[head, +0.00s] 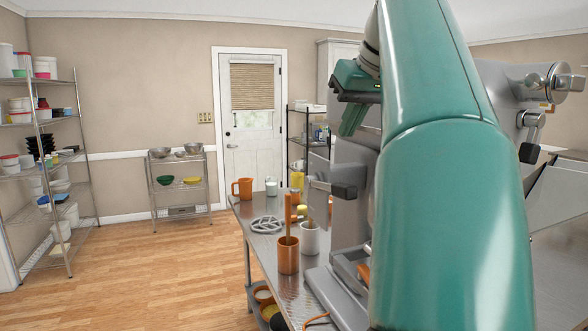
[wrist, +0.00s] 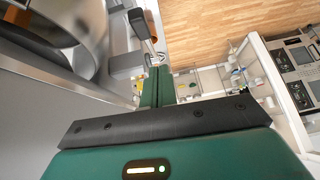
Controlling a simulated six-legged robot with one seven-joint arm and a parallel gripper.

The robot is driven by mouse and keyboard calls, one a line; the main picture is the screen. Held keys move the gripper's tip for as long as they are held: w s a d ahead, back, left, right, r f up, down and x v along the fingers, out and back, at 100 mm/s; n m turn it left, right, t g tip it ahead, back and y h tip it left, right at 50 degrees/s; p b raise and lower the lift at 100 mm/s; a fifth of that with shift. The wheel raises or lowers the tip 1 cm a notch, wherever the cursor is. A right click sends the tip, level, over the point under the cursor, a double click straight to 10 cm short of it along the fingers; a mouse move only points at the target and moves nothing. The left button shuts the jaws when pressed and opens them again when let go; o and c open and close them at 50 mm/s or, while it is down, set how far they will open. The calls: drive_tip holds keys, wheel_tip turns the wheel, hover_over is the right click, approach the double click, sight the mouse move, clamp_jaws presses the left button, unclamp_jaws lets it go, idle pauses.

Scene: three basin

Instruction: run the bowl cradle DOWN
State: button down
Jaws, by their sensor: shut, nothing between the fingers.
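A large grey stand mixer (head: 350,155) stands on the steel table, mostly behind my teal arm. A lever with a dark grip (head: 345,191) sticks out from its side. In the wrist view a dark-gripped lever (wrist: 138,22) shows just beyond my fingers, and a shiny round metal part (wrist: 75,35), which looks like the bowl, is at upper left. The cradle cannot be made out clearly. My gripper (head: 352,120) is shut and empty, pointing down above the lever; its green fingers (wrist: 155,85) are together. I cannot tell whether they touch the lever.
Wire shelves (head: 68,175) stand at the left. The wooden floor between is clear.

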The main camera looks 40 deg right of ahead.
wheel_tip(320, 180, up, 2)
drive_tip(key=s+d, duration=0.2)
hover_over(343, 183)
drive_tip(key=s, duration=0.2)
drive_tip(key=shift+h, duration=0.3)
drive_tip(key=f, duration=0.8)
drive_tip(key=shift+w+a, duration=0.15)
drive_tip(key=shift+a, duration=0.25)
drive_tip(key=shift+s+a+f, duration=0.1)
drive_tip(key=shift+s+f, duration=0.1)
drive_tip(key=shift+f, duration=0.3)
drive_tip(key=shift+s+a+f, duration=0.1)
drive_tip(key=shift+s+f, duration=0.05)
drive_tip(key=shift+f, duration=0.35)
drive_tip(key=shift+d+f, duration=0.1)
drive_tip(key=shift+f, duration=0.6)
drive_tip(key=shift+s+f, duration=0.1)
drive_tip(key=shift+f, duration=0.15)
